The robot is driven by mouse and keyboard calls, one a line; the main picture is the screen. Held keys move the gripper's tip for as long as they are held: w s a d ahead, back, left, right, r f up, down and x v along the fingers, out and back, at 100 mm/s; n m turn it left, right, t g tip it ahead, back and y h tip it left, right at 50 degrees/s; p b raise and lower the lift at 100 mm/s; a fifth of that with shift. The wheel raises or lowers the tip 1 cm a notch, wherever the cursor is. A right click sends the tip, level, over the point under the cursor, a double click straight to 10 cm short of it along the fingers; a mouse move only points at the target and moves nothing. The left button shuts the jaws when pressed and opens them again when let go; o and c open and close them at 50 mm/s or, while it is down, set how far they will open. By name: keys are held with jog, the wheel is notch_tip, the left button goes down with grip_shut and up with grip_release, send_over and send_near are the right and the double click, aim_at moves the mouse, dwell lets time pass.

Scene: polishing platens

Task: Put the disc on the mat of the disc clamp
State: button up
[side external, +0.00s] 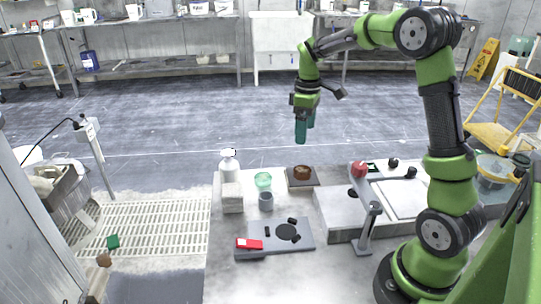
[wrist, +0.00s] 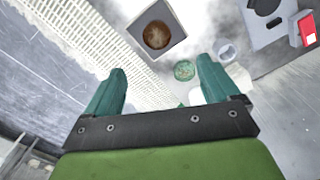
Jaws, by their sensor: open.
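A brown disc (side external: 302,171) lies on a dark square stand (side external: 313,183) at the back of the table. In the wrist view the disc (wrist: 157,34) shows beyond and between my fingertips, on its square stand (wrist: 178,47). The disc clamp (side external: 256,228) is a flat grey plate nearer the front, with a round dark mat (side external: 287,232), small black blocks around it and a red part (side external: 249,243) at its left corner. Nothing lies on the mat. My gripper (side external: 306,127) is open and empty, high above and behind the table; its teal fingers (wrist: 160,72) frame the wrist view.
A white bottle (side external: 229,163), pale blocks (side external: 232,198), a green glass dish (side external: 263,180) and a grey cup (side external: 266,201) stand left of the disc. A grey machine (side external: 340,211) with a red knob and an upright post (side external: 369,228) stand right. The table's front is clear.

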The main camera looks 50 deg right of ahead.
notch_tip(320, 180, down, 9)
jog(key=shift+r, duration=0.15)
jog(key=shift+w+d+f, duration=0.1)
jog(key=shift+d+f, duration=0.05)
jog(key=shift+f, duration=1.2)
jog(key=shift+d+f, duration=0.15)
jog(key=shift+f, duration=1.15)
jog(key=c, duration=1.3)
notch_tip(320, 180, up, 9)
jog(key=s+a+r+m, duration=0.2)
jog(key=a+r, duration=0.2)
jog(key=a, duration=0.4)
jog(key=s+a+r+m, duration=0.2)
jog(key=a+r, duration=0.2)
jog(key=a, duration=0.5)
jog(key=n, duration=0.4)
send_over(303, 170)
notch_tip(303, 170, down, 7)
jog(key=shift+r, duration=0.1)
